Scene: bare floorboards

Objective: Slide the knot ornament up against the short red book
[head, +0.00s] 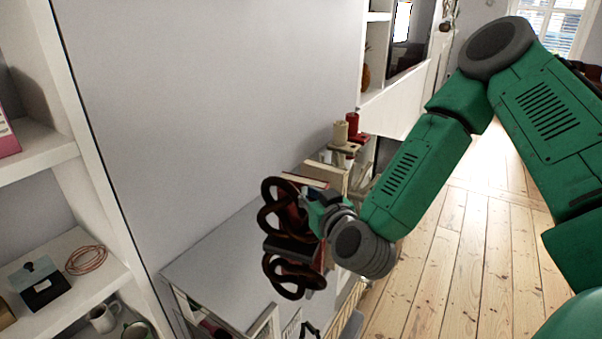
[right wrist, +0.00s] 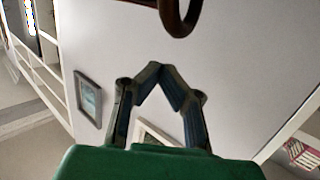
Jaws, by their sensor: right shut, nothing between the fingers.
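The knot ornament (head: 261,222) is a dark brown form of twisted loops at the end of the low white cabinet in the head view. Part of one brown loop (right wrist: 187,20) shows at the top of the right wrist view, apart from the fingertips. My right gripper (head: 312,213) is beside the ornament, on its right; in the right wrist view its fingertips (right wrist: 160,72) meet with nothing between them. Dark red surfaces (head: 321,257) show behind and beside the loops; I cannot tell whether they are the short red book. My left gripper is out of view.
The white cabinet top (head: 222,265) is clear left of the ornament. Red and cream candles (head: 340,134) stand behind it. A white shelf unit (head: 62,150) is at the left, holding a dark box (head: 40,290). Open floorboards (head: 450,260) lie to the right.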

